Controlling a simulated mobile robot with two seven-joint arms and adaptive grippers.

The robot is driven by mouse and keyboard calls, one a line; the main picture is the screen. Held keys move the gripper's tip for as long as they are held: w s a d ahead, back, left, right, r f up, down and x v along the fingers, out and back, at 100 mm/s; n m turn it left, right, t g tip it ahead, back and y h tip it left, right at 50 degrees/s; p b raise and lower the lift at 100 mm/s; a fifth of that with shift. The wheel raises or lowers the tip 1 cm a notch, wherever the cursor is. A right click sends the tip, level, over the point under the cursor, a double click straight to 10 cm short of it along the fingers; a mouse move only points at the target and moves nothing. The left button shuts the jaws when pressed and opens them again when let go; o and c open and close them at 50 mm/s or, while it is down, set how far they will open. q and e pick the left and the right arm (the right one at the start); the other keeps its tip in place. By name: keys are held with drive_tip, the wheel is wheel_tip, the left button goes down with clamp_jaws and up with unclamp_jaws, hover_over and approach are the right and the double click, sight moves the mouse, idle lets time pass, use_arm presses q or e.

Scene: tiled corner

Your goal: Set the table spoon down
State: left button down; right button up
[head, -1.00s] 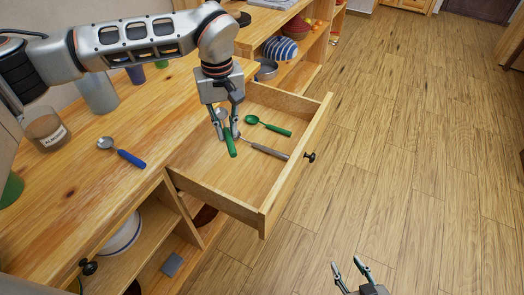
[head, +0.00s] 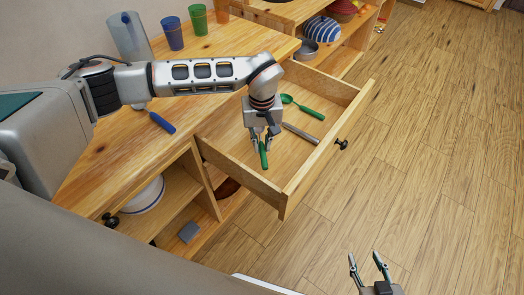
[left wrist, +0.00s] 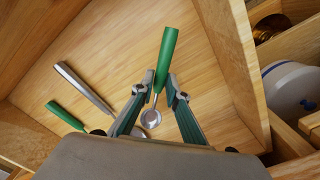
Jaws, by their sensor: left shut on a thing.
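My left gripper (head: 262,138) is inside the open drawer (head: 242,178), shut on the table spoon with a green handle (head: 264,158). In the left wrist view the spoon's green handle (left wrist: 166,58) points up between the fingers and its metal bowl (left wrist: 150,119) shows below them. I cannot tell whether the spoon touches the drawer floor. My right gripper (head: 370,268) is open and empty above the wooden floor, away from the drawer.
A green spoon (head: 304,107) and a grey-handled utensil (head: 300,133) lie in the drawer, right of my left gripper. The drawer's near-left floor is clear. A blue-handled spoon (head: 161,123) lies on the counter (head: 120,160). A pitcher and cups stand behind my left arm.

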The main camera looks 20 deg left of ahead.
sight(262, 146)
use_arm(q)
wheel_tip(262, 146, down, 4)
drive_tip(key=shift+s+r, duration=0.1)
drive_tip(key=shift+f+b, duration=0.2)
drive_tip(key=shift+b, duration=0.1)
drive_tip(key=c, duration=2)
unclamp_jaws()
